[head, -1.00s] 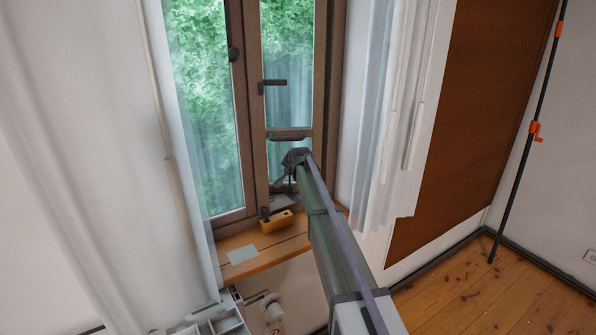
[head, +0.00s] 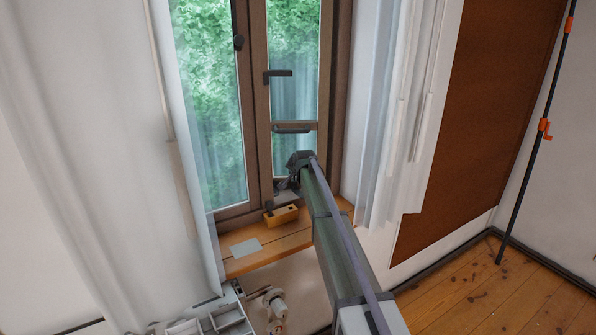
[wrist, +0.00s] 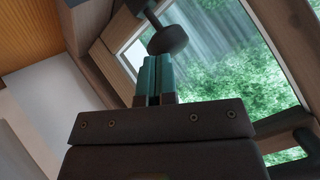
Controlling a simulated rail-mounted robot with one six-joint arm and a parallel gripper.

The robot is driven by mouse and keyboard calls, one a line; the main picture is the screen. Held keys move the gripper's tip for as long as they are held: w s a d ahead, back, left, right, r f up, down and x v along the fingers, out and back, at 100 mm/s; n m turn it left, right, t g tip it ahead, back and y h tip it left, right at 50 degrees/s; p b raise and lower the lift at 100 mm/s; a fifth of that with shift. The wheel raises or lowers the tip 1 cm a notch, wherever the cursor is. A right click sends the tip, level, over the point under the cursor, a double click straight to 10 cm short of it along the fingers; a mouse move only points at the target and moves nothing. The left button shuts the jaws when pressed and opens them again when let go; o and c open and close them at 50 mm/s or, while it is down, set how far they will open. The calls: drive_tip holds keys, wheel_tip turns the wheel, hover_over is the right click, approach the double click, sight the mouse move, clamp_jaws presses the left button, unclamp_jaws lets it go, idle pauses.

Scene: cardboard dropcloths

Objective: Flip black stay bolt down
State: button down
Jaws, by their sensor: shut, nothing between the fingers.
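In the wrist view a black round knob on a short stem (wrist: 168,39), which looks like the stay bolt, stands out from the wooden window frame just beyond my fingertips. My gripper (wrist: 156,62) has two teal fingers pressed together, with nothing between them. I cannot tell whether the fingertips touch the knob. In the head view my gripper (head: 283,186) is low in front of the right window sash. A small black knob (head: 268,206) shows at the bottom of the frame, left of my gripper; I cannot tell for sure that it is the same one.
Curtains hang at both sides.

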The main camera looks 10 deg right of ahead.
drive_tip(key=w+d+r+p+v, duration=0.1)
drive_tip(key=p+v, duration=0.8)
drive_tip(key=v, duration=0.3)
drive_tip(key=shift+s+d+r+p, duration=0.2)
drive_tip(key=shift+d+r+p, duration=0.15)
drive_tip(key=shift+r, duration=0.25)
drive_tip(key=s+a+f+n+g, duration=0.2)
drive_tip(key=s+a+g, duration=0.1)
drive_tip(key=s, duration=1.2)
drive_tip(key=s+a+f+n+g, duration=0.2)
drive_tip(key=s+a+n+g, duration=0.1)
drive_tip(key=s, duration=1.2)
drive_tip(key=s+a+f+n+g, duration=0.2)
drive_tip(key=s+a+n+g, duration=0.1)
drive_tip(key=s, duration=1.2)
drive_tip(key=shift+s+f+g+y, duration=0.3)
drive_tip(key=shift+g+y, duration=0.1)
drive_tip(key=shift+g, duration=0.2)
drive_tip(key=shift+a, duration=0.15)
